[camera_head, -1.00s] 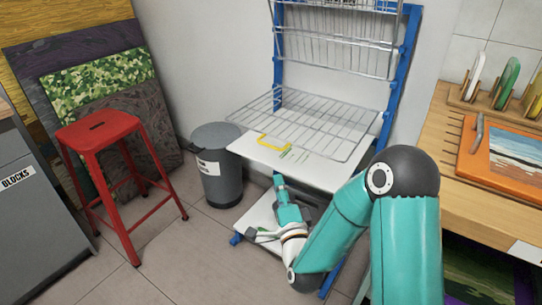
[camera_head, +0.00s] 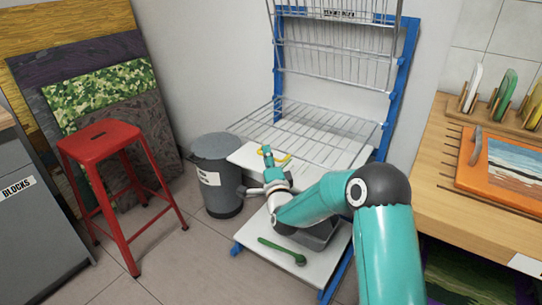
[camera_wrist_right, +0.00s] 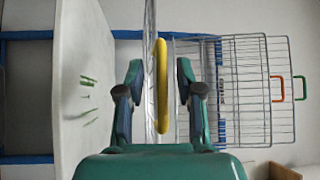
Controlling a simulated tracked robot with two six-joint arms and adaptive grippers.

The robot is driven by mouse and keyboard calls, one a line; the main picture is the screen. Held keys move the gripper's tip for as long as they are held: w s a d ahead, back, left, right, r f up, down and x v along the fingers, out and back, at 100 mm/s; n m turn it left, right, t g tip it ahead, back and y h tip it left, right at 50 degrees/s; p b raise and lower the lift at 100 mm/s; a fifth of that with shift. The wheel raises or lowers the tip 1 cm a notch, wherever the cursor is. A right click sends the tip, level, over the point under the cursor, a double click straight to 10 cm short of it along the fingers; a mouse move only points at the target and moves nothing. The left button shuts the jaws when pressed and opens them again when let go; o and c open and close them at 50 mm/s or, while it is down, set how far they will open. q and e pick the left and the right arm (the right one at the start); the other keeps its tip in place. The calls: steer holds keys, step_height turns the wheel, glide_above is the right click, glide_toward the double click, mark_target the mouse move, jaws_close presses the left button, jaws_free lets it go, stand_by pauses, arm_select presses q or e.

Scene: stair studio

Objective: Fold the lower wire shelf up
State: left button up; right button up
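The lower wire shelf (camera_head: 318,120) lies folded down, about level, above a white board on the blue rack. Its yellow handle (camera_head: 284,155) is at the front edge. My right gripper (camera_head: 268,156) is at that edge, beside the handle. In the right wrist view, my right gripper (camera_wrist_right: 160,98) has its two fingers apart, with the yellow handle (camera_wrist_right: 161,60) between them and gaps on both sides. The lower wire shelf (camera_wrist_right: 149,40) shows nearly edge-on there. My left gripper is not in view.
Another wire shelf (camera_head: 335,66) stands upright above. A white board (camera_head: 240,156) lies under the lower shelf. A green utensil (camera_head: 280,250) and a grey container (camera_head: 318,236) are on the bottom board. A grey bin (camera_head: 215,175) and red stool (camera_head: 108,150) stand left; a wooden bench (camera_head: 440,180) is right.

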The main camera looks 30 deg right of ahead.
steer(key=shift+w+d, duration=0.15)
steer(key=shift+w, duration=0.1)
jaws_close()
